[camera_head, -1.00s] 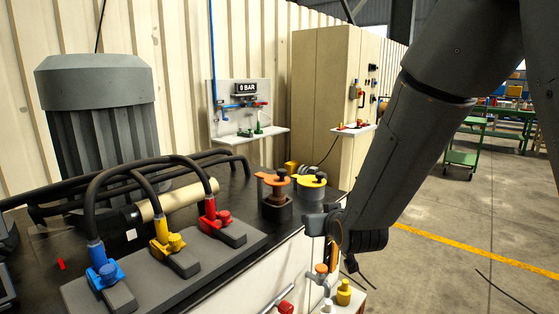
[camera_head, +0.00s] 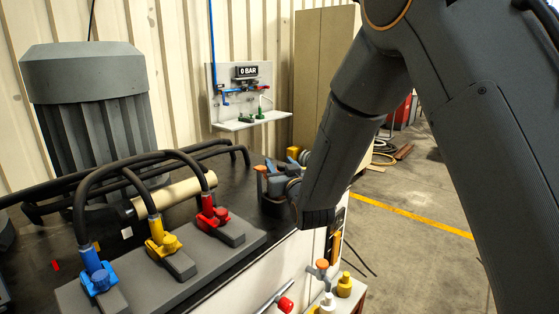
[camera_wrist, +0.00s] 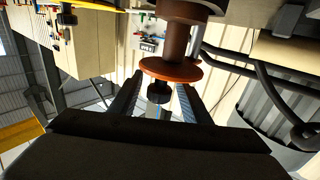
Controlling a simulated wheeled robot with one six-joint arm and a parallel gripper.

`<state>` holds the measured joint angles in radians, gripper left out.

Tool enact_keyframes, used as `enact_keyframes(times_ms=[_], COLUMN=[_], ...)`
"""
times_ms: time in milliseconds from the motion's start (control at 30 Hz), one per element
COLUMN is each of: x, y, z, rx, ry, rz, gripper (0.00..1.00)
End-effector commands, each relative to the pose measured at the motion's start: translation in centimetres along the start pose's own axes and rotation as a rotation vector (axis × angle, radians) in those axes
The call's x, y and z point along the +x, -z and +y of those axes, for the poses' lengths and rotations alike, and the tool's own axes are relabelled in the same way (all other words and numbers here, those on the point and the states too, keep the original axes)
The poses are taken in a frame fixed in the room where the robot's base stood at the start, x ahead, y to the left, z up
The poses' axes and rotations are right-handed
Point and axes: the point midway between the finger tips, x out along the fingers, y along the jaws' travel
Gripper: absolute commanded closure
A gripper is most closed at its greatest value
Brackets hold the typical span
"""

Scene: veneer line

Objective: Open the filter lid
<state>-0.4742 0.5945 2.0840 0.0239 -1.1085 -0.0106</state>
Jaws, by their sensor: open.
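The filter lid (camera_wrist: 180,72) is an orange disc with a black knob (camera_wrist: 157,92), seen upside down in the wrist view on a brown filter body (camera_wrist: 176,38). My gripper (camera_wrist: 160,96) is open. Its two fingers stand on either side of the knob with gaps, and no grip shows. In the head view, only a small orange part of the lid (camera_head: 261,169) shows at the back right of the bench. My gripper (camera_head: 284,184) is beside it there, and my arm hides most of the filter.
Blue (camera_head: 101,276), yellow (camera_head: 168,245) and red (camera_head: 214,217) hose couplings stand on a grey block left of my arm. A large grey motor (camera_head: 90,105) stands behind them. An orange-topped valve (camera_head: 322,266) and yellow knob (camera_head: 344,285) are below my wrist.

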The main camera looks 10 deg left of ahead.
Motion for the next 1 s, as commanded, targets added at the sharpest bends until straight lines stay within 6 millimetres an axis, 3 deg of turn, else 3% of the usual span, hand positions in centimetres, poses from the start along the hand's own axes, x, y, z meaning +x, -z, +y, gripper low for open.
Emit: enact_keyframes(times_ms=[200,467,500,767,1000], x=[1.8,2.0,2.0,2.0,2.0], y=[0.0,0.0,0.0,0.0,0.0], z=[0.2,0.3,0.3,0.3,0.1], rx=[0.000,0.000,0.000,0.000,0.000], ry=[-0.002,-0.003,-0.003,-0.003,0.005], rz=[-0.002,-0.001,-0.001,-0.001,0.000], gripper=[0.57,0.57,0.58,1.00,1.00])
